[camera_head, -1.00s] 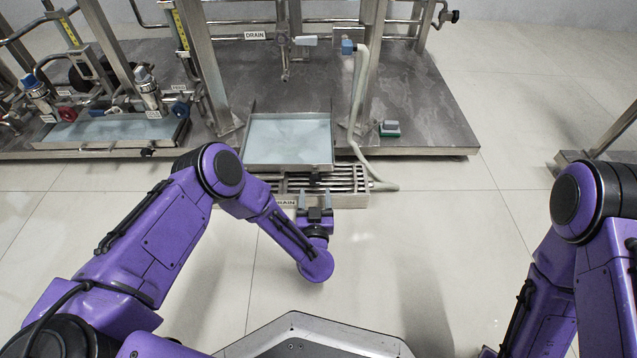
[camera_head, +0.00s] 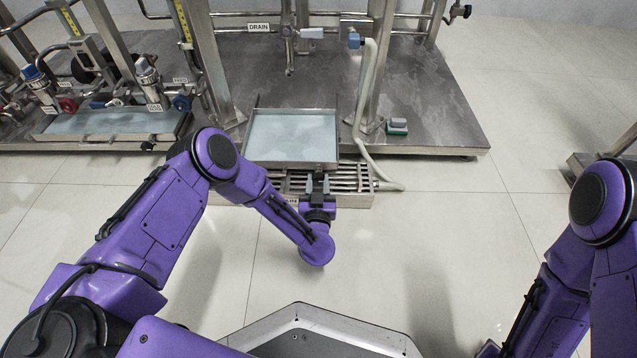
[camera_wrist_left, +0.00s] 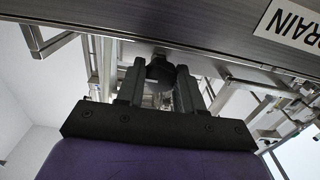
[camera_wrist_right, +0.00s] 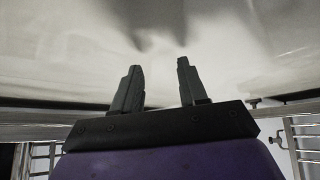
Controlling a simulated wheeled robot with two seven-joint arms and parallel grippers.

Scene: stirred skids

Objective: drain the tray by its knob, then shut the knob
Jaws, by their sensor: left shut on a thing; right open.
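The tray (camera_head: 265,163) sits at the skid's front edge with pale liquid (camera_head: 292,137) in it. My left gripper (camera_head: 317,182) is below the tray's front wall, over the floor grate. In the left wrist view its fingers (camera_wrist_left: 160,88) are shut on a round black knob (camera_wrist_left: 160,68) under the tray's edge. In the head view the gripper hides the knob. Whether liquid runs out beneath cannot be told. My right gripper (camera_wrist_right: 161,85) is open and empty in its wrist view; it is out of the head view.
A slatted drain grate (camera_head: 353,180) lies on the floor under the tray. A pale hose (camera_head: 361,110) runs down to it on the right. A second liquid-filled tray (camera_head: 185,124) stands at left among valves and pipes. The floor at front right is clear.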

